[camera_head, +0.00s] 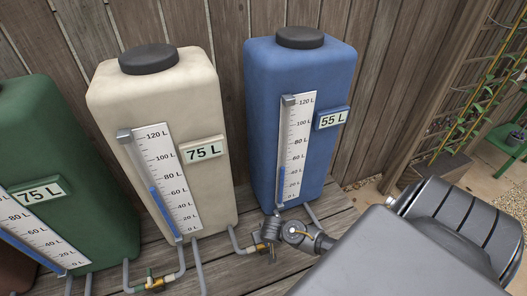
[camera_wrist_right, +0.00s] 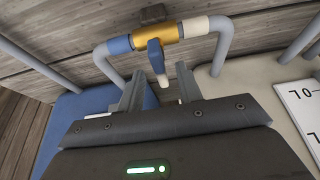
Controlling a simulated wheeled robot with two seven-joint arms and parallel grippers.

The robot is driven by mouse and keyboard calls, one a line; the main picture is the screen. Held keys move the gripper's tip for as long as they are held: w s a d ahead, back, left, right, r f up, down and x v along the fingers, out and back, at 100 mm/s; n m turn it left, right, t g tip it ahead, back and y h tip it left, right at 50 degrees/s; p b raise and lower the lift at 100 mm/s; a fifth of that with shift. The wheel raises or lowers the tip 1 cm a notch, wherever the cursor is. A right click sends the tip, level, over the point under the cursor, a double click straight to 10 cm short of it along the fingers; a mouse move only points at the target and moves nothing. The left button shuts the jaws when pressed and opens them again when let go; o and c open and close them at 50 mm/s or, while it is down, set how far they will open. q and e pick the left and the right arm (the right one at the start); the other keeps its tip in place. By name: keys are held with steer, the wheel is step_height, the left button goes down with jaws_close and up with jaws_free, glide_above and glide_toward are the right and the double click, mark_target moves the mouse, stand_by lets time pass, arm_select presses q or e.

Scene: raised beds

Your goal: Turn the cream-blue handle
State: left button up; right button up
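The cream tank (camera_head: 160,110) with a 75 L sign and the blue tank (camera_head: 300,75) with a 55 L sign stand side by side. A pipe low between them carries a brass valve (camera_head: 259,247), which also shows in the right wrist view (camera_wrist_right: 178,47). Its blue handle (camera_wrist_right: 155,52) with a pale tip points toward my right gripper. The right gripper (camera_wrist_right: 160,78) is open, its two fingers on either side of the handle's end; contact cannot be told. In the head view the right gripper (camera_head: 272,245) is at the valve, partly covering it. My left gripper is not in view.
A green tank (camera_head: 60,150) stands at the left. Another valve (camera_head: 152,284) sits on the pipe between the green and cream tanks. A wooden fence (camera_head: 225,40) is behind the tanks, which stand on wooden planks (camera_head: 345,222). A trellised plant (camera_head: 470,115) is at the far right.

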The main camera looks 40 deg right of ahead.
steer(key=shift+w+f, duration=0.15)
steer(key=shift+f, duration=0.35)
steer(key=shift+w+d+f, duration=0.1)
steer(key=shift+w+f, duration=0.1)
steer(key=shift+f, duration=0.25)
jaws_close()
